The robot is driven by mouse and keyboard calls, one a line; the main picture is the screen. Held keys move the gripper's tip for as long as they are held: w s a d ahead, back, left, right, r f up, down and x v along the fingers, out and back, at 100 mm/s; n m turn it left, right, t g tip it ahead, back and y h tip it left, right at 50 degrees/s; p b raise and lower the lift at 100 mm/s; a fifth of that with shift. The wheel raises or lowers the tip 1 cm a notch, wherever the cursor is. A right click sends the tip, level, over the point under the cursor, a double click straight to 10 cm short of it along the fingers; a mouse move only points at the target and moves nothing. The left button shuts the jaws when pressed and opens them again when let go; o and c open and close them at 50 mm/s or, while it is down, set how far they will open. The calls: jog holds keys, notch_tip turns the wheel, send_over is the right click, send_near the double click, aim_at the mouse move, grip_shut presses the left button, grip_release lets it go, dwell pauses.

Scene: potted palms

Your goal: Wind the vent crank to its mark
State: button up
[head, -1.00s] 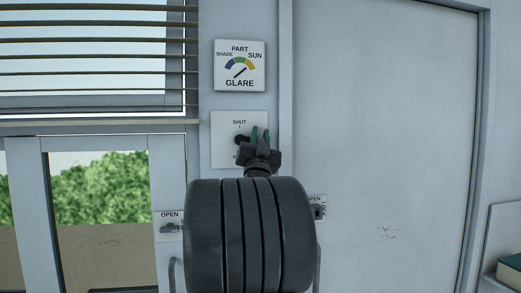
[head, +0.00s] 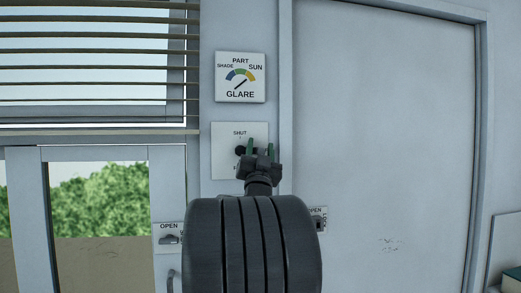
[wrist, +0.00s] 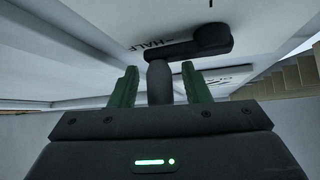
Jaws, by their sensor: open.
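The vent crank (wrist: 188,45) is a dark arm with a round hub at its right end, on a white plate (head: 224,133). Its grip (wrist: 160,82) sticks out from the arm's left end towards my wrist camera. My gripper (wrist: 160,71) is open, with one green finger on each side of the grip and a gap showing on both sides. In the head view my gripper (head: 261,149) covers much of the plate and crank. "SHUT" is readable at the plate's top; "HALF" and a tick show in the wrist view.
A glare gauge (head: 240,65) hangs above the plate, its needle slanting up to the right. A slatted blind (head: 90,60) and window are left. A closed door (head: 385,130) is right. Small switch plates (head: 168,236) marked "OPEN" flank my arm.

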jog(key=b+v, duration=0.4)
jog(key=v, duration=0.9)
jog(key=shift+b, duration=0.35)
jog(key=p+x, duration=0.5)
jog(key=x, duration=0.9)
jog(key=shift+p, duration=0.4)
jog(key=shift+s+f, duration=0.1)
jog(key=shift+f, duration=0.1)
